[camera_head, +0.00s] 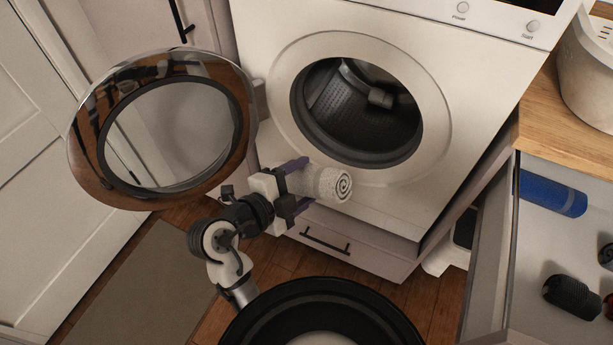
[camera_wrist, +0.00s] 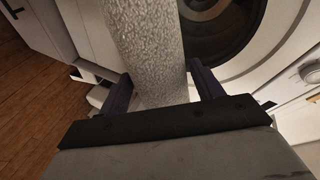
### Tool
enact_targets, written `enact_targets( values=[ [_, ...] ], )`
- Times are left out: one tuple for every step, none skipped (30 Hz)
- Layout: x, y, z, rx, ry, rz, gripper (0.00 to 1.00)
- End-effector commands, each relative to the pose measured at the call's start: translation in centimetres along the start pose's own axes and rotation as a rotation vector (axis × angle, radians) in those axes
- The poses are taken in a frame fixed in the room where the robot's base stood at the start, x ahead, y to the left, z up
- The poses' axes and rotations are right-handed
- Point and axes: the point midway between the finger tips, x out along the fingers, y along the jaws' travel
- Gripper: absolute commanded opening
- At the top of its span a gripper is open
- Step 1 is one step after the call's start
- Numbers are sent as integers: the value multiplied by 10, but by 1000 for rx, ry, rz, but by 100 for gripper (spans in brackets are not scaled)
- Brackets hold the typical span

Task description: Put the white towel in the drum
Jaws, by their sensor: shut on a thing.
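A rolled white towel (camera_head: 321,184) with a dark spiral at its end is held by my gripper (camera_head: 296,183), below and just in front of the drum opening. In the wrist view the towel (camera_wrist: 150,50) fills the space between the two dark fingers of my gripper (camera_wrist: 162,92). The drum (camera_head: 358,108) is the dark, perforated cavity of the white washing machine (camera_head: 450,75). It looks empty where I can see inside. The drum's dark opening also shows in the wrist view (camera_wrist: 222,30), right of the towel. The round door (camera_head: 250,105) is swung wide open to the left.
A grey mat (camera_head: 130,285) lies on the wooden floor at lower left. An open drawer (camera_head: 540,245) at the right holds a blue roll (camera_head: 552,193) and dark cylindrical items. A white basket (camera_head: 590,75) stands on the wooden counter. A drawer with a black handle (camera_head: 325,242) is under the machine.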

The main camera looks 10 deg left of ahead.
Motion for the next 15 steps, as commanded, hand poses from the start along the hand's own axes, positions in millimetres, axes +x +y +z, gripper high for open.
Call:
enact_targets(
  values=[
    [6,0,1,3,4,0,41],
    [9,-1,2,3,4,0,41],
    [14,-3,2,3,4,-1,41],
    [17,-4,3,4,5,-1,41],
    [21,-5,3,5,5,0,41],
    [26,-9,3,2,5,1,41],
    [29,-11,4,1,5,0,41],
    [33,-12,4,1,4,0,41],
    [39,-14,5,1,6,1,41],
    [43,-15,6,1,5,2,41],
    [47,-16,6,1,4,2,41],
    [52,-18,7,1,5,1,41],
    [56,-20,8,0,4,1,41],
    [60,-21,10,0,4,1,41],
    [65,-23,10,1,5,1,41]
  ],
)
